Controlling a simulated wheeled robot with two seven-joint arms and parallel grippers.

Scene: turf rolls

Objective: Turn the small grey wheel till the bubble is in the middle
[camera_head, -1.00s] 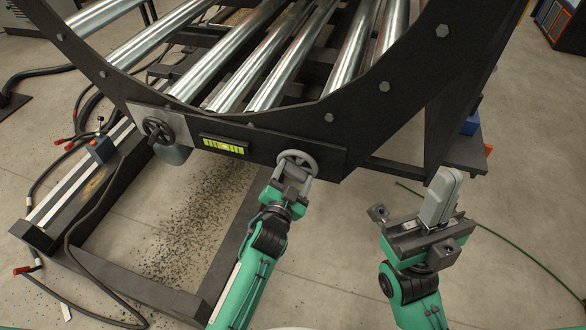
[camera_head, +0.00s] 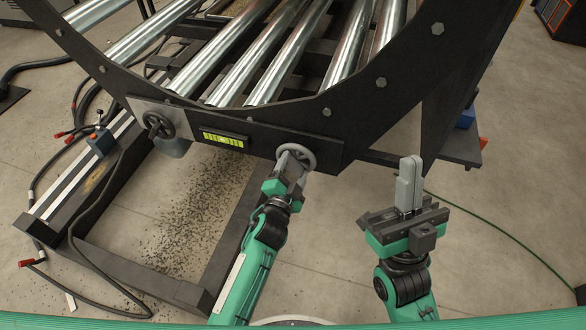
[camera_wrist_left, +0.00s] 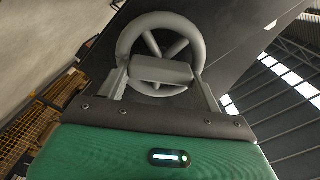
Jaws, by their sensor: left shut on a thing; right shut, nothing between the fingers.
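The small grey wheel (camera_head: 311,156) is a spoked handwheel on the right part of the dark frame's front plate. My left gripper (camera_head: 292,168) is shut on it, and the gripper covers part of the wheel in the head view. In the left wrist view the wheel's rim and spokes (camera_wrist_left: 160,21) show between and beyond the fingers (camera_wrist_left: 160,88). The yellow-green level (camera_head: 223,140) sits on the plate left of the wheel. Its pale bubble looks near the middle, but is too small to judge exactly. My right gripper (camera_head: 410,183) is shut and empty, away from the frame.
A darker handwheel (camera_head: 158,126) sits left of the level. Steel rollers (camera_head: 240,65) lie behind the curved dark frame (camera_head: 370,115). Hoses run on the floor. Open floor lies around my right gripper.

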